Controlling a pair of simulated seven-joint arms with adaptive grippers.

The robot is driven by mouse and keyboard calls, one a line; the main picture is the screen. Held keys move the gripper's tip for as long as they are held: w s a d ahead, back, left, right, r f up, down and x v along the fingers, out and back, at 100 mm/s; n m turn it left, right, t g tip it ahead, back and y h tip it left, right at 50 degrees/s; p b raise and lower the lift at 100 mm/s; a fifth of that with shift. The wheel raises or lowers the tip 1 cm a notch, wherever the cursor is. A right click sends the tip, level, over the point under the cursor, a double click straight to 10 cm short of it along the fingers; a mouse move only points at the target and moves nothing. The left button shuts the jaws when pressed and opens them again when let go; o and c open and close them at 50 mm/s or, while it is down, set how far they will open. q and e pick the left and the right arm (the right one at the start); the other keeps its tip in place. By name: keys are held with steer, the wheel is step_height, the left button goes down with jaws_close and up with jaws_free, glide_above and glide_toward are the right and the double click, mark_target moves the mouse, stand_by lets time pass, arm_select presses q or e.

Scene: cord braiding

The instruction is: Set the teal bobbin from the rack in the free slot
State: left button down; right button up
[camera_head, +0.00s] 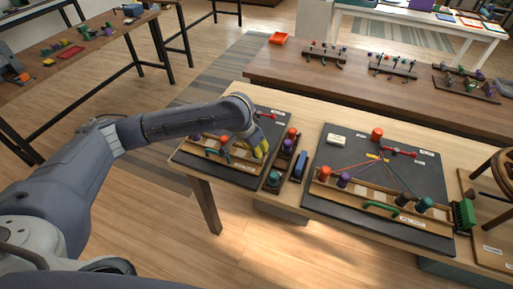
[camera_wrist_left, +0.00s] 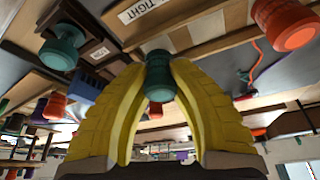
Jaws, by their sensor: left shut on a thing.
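My left gripper (camera_head: 258,148) is over the right end of the left board's slotted rail (camera_head: 215,150). In the left wrist view its yellow fingers (camera_wrist_left: 158,90) are shut on a teal bobbin (camera_wrist_left: 158,74), which hangs between the tips. In the head view the fingers hide this bobbin. I cannot tell whether it touches the rail. The dark rack (camera_head: 283,162) stands just right of the rail, with an orange bobbin (camera_head: 292,132), a purple bobbin (camera_head: 288,145) and another teal bobbin (camera_head: 273,179). My right gripper is not in view.
A blue block (camera_head: 299,167) stands beside the rack. The right board (camera_head: 400,165) carries stretched cords and a rail with several bobbins. An orange bobbin (camera_wrist_left: 285,22) is close to the gripper in the wrist view. A brown table (camera_head: 330,95) stands behind.

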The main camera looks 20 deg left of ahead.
arm_select(q)
steer(key=shift+f, duration=0.75)
stand_by(0.4)
steer(key=c, duration=1.2)
jaws_free()
